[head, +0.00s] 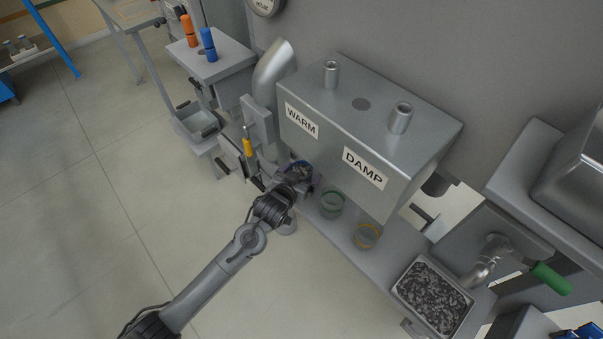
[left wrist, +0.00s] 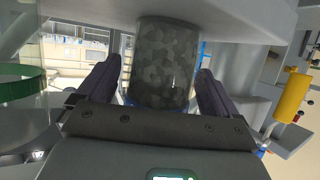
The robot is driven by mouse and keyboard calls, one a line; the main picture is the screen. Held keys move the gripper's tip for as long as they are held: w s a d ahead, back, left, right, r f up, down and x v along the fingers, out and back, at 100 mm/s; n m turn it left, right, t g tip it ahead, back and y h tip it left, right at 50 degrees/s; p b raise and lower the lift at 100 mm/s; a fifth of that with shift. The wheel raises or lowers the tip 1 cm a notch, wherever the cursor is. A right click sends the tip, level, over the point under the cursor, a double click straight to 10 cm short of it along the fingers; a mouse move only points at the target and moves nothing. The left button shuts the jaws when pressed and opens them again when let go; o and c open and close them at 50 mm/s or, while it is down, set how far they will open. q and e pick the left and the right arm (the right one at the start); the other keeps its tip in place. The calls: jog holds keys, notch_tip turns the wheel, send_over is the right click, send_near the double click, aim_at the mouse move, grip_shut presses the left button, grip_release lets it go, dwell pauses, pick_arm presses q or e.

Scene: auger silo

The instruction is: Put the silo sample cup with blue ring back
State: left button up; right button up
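The silo sample cup with blue ring (head: 299,168) is at the left end of the row on the grey shelf, partly hidden behind my left gripper (head: 294,183). In the left wrist view a clear cup full of dark grey grains (left wrist: 165,65) stands upright between the two fingers of my left gripper (left wrist: 160,85). The fingers are spread, with a gap at the cup's left side. Little of its blue ring shows there. My right gripper is not in view.
A green-ringed cup (head: 331,204) and a yellow-ringed cup (head: 367,236) stand on the shelf (head: 340,240) to the right. The steel box labelled WARM and DAMP (head: 365,120) overhangs close by. A yellow handle (head: 247,148) is left of my gripper. A tray of dark grains (head: 433,296) is at lower right.

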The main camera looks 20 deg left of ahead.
pick_arm(q)
jog(key=shift+r, duration=0.1)
jog(key=shift+s+r, duration=0.15)
jog(key=d+p+v, duration=0.1)
jog(key=p+v, duration=0.3)
jog(key=v, duration=0.8)
jog(key=s+a+f+g, duration=0.1)
jog(key=s+g, duration=0.4)
jog(key=s, duration=0.7)
jog(key=s+a+f+m+g, duration=0.1)
jog(key=s+a+f+g, duration=0.1)
jog(key=s, duration=1)
jog(key=f+g, duration=0.1)
jog(key=g, duration=0.1)
jog(key=shift+s+a+f+g+y, duration=0.25)
jog(key=shift+f+g+y, duration=0.15)
jog(key=shift+r, duration=0.15)
